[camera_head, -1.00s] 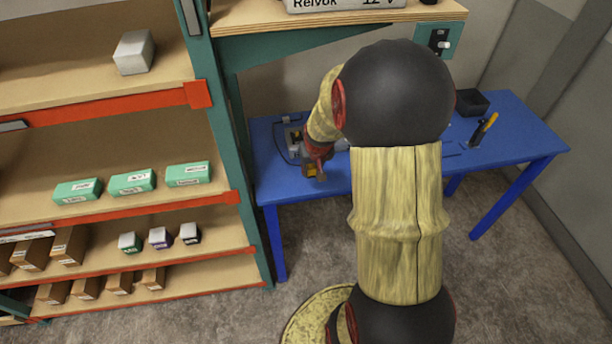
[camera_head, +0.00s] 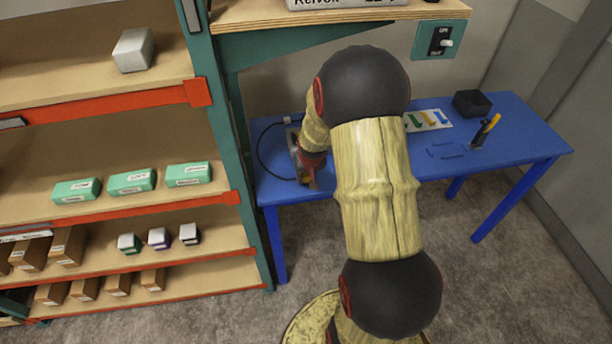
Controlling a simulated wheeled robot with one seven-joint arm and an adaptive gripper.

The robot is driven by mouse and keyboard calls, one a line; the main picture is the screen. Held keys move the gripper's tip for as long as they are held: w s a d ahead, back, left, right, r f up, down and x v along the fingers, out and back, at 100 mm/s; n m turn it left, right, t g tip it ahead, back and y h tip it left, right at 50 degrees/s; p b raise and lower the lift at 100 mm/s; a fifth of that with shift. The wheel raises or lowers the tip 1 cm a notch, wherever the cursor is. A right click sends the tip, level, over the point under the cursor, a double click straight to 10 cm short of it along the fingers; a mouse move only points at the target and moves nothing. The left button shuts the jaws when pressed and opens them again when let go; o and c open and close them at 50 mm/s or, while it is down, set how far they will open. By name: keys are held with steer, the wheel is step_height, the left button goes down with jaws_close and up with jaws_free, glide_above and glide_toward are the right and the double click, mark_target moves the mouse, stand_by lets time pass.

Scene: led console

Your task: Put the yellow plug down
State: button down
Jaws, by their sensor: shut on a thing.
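My gripper (camera_head: 309,180) is low over the left part of the blue table (camera_head: 520,150), close to its front edge. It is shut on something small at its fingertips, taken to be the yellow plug. The plug is too small and too hidden by the fingers to make out clearly. I cannot tell whether it touches the tabletop. A grey console (camera_head: 292,137) with a dark cable (camera_head: 262,158) lies just behind and left of my gripper, partly covered by my wrist.
A white card with coloured marks (camera_head: 428,120), a black box (camera_head: 472,103), blue outlines (camera_head: 446,151) and an upright yellow-black tool (camera_head: 485,131) occupy the table's right half. A shelf rack (camera_head: 222,140) stands close on the left. A switch box (camera_head: 440,41) hangs above.

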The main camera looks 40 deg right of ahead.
steer(key=shift+f, duration=0.2)
steer(key=c, duration=1.6)
jaws_free()
steer(key=shift+r, duration=0.15)
steer(key=shift+r, duration=0.3)
steer(key=p+v, duration=0.2)
steer(key=v, duration=0.9)
steer(key=s+a+r+n+t, duration=0.1)
steer(key=s+a+r+n, duration=0.2)
steer(key=a+r, duration=1.05)
steer(key=s+a+r+n, duration=0.1)
steer(key=s+a+r, duration=0.1)
steer(key=s+a, duration=0.2)
steer(key=s+a+r+n+y, duration=0.1)
steer(key=s+a+r, duration=0.2)
steer(key=s+a, duration=0.2)
steer(key=s+a+r+n+y, duration=0.1)
steer(key=s+a+r, duration=0.1)
steer(key=s+a, duration=0.2)
steer(key=shift+s+a+r+t, duration=0.3)
steer(key=shift+s+a, duration=0.1)
steer(key=shift+a, duration=0.15)
